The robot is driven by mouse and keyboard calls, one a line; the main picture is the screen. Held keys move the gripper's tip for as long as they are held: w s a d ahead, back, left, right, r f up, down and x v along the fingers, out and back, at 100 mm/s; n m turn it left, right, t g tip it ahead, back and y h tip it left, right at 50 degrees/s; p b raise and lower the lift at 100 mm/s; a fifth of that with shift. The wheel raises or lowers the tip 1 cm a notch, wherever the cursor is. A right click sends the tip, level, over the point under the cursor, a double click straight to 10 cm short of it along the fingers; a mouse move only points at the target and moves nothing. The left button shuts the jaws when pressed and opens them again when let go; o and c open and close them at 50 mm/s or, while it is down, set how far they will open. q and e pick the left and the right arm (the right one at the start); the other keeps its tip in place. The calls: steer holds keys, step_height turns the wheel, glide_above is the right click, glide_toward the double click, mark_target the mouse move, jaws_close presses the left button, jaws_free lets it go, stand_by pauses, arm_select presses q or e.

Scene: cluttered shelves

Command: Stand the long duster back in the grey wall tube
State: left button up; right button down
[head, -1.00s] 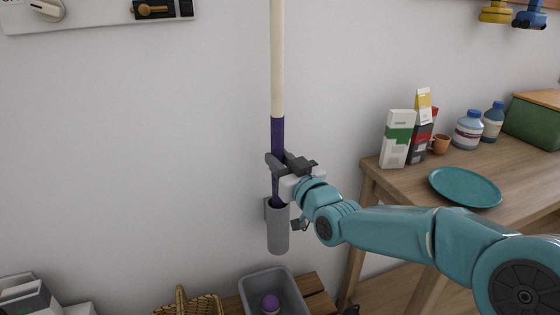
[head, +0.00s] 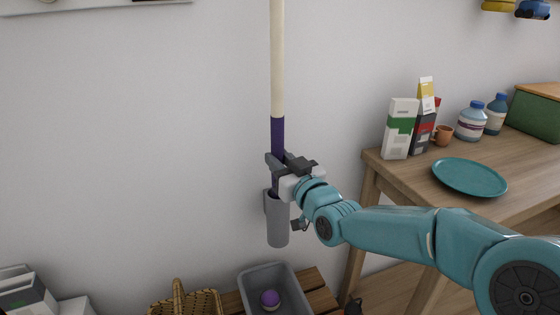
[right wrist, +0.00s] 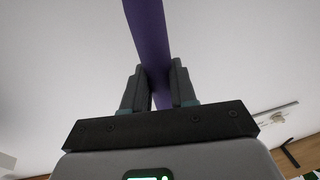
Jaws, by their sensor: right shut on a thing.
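The long duster (head: 277,65) stands upright against the wall, with a cream shaft above and a purple handle below. My right gripper (head: 281,165) is shut on the purple handle, just above the grey wall tube (head: 278,222). The handle's lower end goes down at the tube's mouth and seems to be inside it; the gripper partly hides this spot, and the depth cannot be seen. In the right wrist view the purple handle (right wrist: 147,35) runs up between the two fingers of the right gripper (right wrist: 158,80). The duster's top is out of view. My left gripper is not in view.
A wooden table (head: 400,180) at the right bears cartons (head: 401,130), a teal plate (head: 470,177), an orange cup and bottles. Below the tube are a grey bin (head: 255,290) with a purple-topped thing in it and a wicker basket (head: 200,304). The wall left of the tube is bare.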

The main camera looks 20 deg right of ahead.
steer(key=shift+f+b, duration=0.4)
steer(key=shift+f, duration=0.05)
steer(key=c, duration=0.8)
jaws_free()
steer(key=p+v, duration=0.1)
steer(key=v, duration=1.5)
steer(key=shift+s+d, duration=0.1)
steer(key=shift+s, duration=0.05)
